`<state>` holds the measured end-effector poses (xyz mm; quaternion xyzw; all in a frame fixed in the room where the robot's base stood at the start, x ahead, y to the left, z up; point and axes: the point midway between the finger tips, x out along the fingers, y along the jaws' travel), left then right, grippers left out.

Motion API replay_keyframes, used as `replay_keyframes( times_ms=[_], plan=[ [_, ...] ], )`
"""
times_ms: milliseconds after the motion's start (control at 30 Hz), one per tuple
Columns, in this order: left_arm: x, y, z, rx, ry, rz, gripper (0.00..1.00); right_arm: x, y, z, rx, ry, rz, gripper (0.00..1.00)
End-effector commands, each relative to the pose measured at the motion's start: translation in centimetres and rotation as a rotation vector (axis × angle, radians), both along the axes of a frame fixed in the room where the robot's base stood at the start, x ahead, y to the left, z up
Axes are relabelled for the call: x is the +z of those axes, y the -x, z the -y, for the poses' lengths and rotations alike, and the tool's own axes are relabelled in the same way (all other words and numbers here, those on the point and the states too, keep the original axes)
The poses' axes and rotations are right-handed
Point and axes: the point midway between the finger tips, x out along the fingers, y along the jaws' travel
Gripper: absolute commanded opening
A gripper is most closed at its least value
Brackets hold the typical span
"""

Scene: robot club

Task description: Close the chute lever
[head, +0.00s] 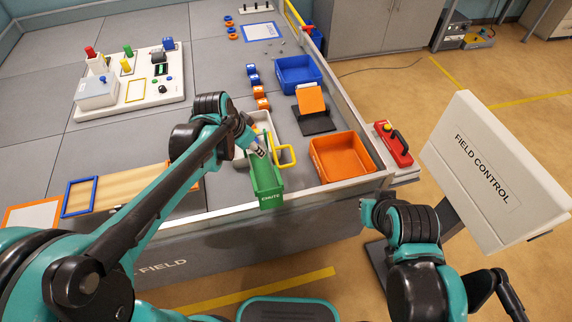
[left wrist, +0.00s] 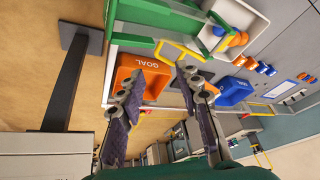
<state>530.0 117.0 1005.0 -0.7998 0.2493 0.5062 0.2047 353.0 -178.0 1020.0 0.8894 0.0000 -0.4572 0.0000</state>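The green chute (head: 266,182), labelled CHUTE, sits at the front edge of the field table. It also shows at the top of the left wrist view (left wrist: 198,22). A yellow loop-shaped lever (head: 293,157) sticks out from its right side; the lever also shows in the left wrist view (left wrist: 184,50), beyond the fingers. My left gripper (head: 259,151) is above the chute, just left of the lever. In the left wrist view its two fingers (left wrist: 163,103) are wide apart with nothing held between them. My right arm shows at lower right, but its gripper cannot be made out.
An orange bin (head: 347,178) is right of the lever. A blue bin (head: 280,75) and a black stand with an orange flap (head: 316,122) are behind. A red box (head: 397,155) sits beyond the right rim. A Field Control screen (head: 470,190) stands at right.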

Motion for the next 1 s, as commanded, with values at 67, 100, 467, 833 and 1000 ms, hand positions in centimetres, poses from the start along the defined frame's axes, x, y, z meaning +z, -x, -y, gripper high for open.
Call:
replay_keyframes(
  times_ms=[67,100,467,833,1000],
  plan=[
    [-2.5,-2.9,1.1,-0.096,-0.005,-0.015,0.34,-0.6,0.0,0.0,0.0,0.0,0.0,0.0],
    [-3.8,-4.2,1.6,-0.15,-0.008,-0.023,0.34,-0.7,0.0,0.0,0.0,0.0,0.0,0.0],
    [-15.2,-11.2,5.5,-0.535,-0.002,-0.044,0.34,-1.8,0.0,0.0,0.0,0.0,0.0,0.0],
    [-19.5,-12.2,6.9,-0.601,0.001,-0.042,0.34,-2.9,0.0,0.0,0.0,0.0,0.0,0.0],
    [-22.2,-12.7,7.9,-0.6,0.0,-0.041,0.34,-4.0,0.0,0.0,0.0,0.0,0.0,0.0]
  ],
)
